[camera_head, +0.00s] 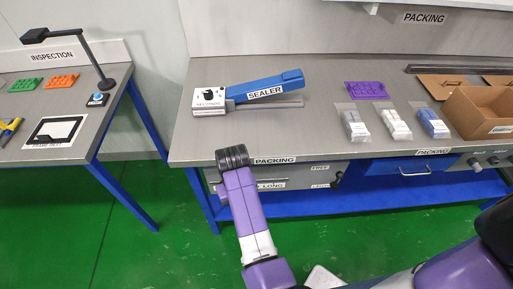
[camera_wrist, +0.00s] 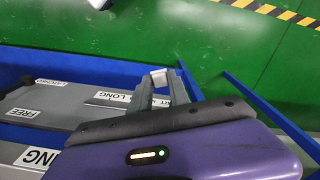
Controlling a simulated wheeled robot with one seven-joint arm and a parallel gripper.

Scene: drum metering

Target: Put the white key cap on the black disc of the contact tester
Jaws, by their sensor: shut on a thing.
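In the wrist view my gripper (camera_wrist: 160,84) is shut on a small white piece, which looks like the white key cap (camera_wrist: 158,77). The cap sits between the fingertips, above the green floor and beside the blue bench frame. In the head view my arm reaches up to the front edge of the packing bench; the fingers and the cap are hidden there. I cannot make out the contact tester or its black disc in either view.
The packing bench (camera_head: 315,135) carries a blue sealer (camera_head: 265,88), a purple tray (camera_head: 366,91), several bagged items and a cardboard box (camera_head: 480,112). The inspection bench (camera_head: 95,125) stands left, with a lamp (camera_head: 85,50). Green floor (camera_head: 140,225) is open between the benches.

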